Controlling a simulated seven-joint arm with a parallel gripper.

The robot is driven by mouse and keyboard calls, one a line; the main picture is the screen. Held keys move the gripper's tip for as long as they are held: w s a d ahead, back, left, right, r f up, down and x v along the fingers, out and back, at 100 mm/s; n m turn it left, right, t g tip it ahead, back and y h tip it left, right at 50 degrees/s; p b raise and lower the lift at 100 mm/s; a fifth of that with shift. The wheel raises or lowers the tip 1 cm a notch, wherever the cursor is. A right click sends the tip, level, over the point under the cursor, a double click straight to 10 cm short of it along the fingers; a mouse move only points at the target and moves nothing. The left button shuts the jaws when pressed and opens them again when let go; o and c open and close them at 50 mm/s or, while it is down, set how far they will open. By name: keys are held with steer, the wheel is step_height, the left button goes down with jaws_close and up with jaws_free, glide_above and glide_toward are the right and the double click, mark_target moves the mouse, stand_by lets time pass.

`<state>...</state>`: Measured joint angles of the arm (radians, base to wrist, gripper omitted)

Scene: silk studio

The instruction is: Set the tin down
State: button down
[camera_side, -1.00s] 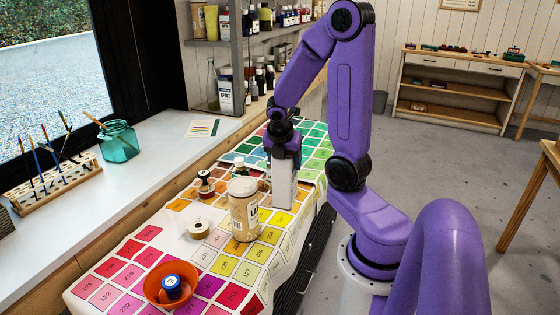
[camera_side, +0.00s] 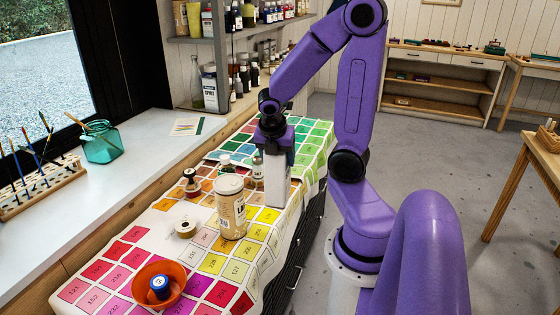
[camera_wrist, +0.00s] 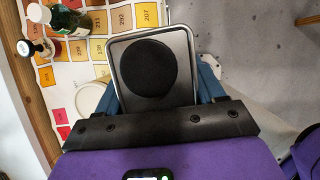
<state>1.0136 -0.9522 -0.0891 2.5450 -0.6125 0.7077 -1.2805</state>
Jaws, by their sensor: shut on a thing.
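The tin (camera_side: 277,182) is a tall pale-grey rectangular can, upright over the colour-chart cloth in the side view. In the wrist view the tin (camera_wrist: 184,48) shows its metal top with a large round black cap. My gripper (camera_side: 274,150) is shut on the tin near its upper part; blue fingers (camera_wrist: 209,82) flank it in the wrist view. The tin's base is close to the cloth, but I cannot tell whether it touches.
The colour-chart cloth (camera_side: 240,268) covers the bench. A large beige jar (camera_side: 231,212) stands left of the tin, with small bottles (camera_side: 191,182) behind. Coloured squares (camera_side: 314,150) behind the tin look clear.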

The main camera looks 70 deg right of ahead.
steer(key=w+d, duration=0.6)
steer(key=d, duration=0.7)
steer(key=s+d+m, duration=0.1)
steer(key=s+d, duration=0.2)
steer(key=d, duration=1)
steer(key=w+d+f, duration=0.8)
steer(key=d+f, duration=0.4)
steer(key=shift+f+g, duration=0.3)
steer(key=shift+f, duration=0.15)
steer(key=shift+c, duration=0.6)
jaws_free()
